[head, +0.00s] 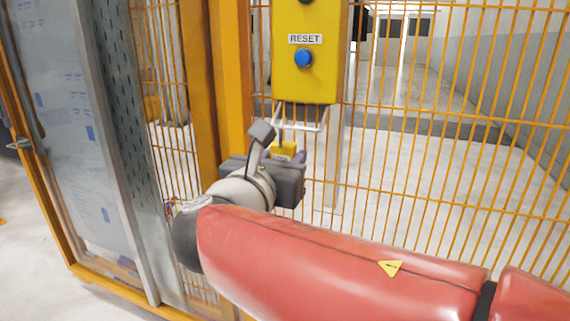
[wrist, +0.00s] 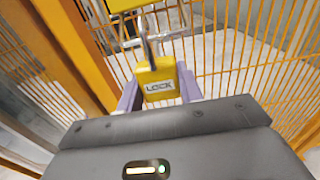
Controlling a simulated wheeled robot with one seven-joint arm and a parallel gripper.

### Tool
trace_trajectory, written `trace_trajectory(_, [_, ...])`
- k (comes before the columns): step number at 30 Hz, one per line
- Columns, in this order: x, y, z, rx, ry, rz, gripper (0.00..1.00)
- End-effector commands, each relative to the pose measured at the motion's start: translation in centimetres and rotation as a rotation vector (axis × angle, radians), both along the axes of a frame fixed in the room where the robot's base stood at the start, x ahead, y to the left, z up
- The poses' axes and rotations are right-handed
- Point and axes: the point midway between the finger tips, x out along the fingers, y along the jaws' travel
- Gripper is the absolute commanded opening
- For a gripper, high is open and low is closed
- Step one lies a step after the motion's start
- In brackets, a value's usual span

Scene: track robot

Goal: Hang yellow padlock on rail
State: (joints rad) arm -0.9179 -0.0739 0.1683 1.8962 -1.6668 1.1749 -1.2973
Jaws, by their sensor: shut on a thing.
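The yellow padlock (head: 283,150) sits between the purple fingertips of my gripper (head: 282,156), just below the rail. In the wrist view the padlock (wrist: 158,86) is upright, with "LOCK" on its face and its dark shackle pointing up. My gripper (wrist: 158,92) is shut on its body from both sides. The pale rail (head: 312,127) hangs under the yellow reset box. It also shows behind the shackle in the wrist view (wrist: 133,43). The shackle overlaps the rail's left part in the picture; I cannot tell whether it is around the rail or in front of it.
The yellow box (head: 305,80) with a blue reset button (head: 303,58) is mounted above the rail. Orange mesh fence (head: 440,140) stands behind and to the right. An orange post (head: 235,80) and a perforated grey upright (head: 120,130) stand to the left.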

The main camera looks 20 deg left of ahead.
Motion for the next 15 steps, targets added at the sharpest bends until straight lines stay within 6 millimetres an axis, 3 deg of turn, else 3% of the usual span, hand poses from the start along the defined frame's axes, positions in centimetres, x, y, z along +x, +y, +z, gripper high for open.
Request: trace_trajectory(15, [4.2, -0.3, 0.0, 0.000, 0.001, -0.001, 0.12])
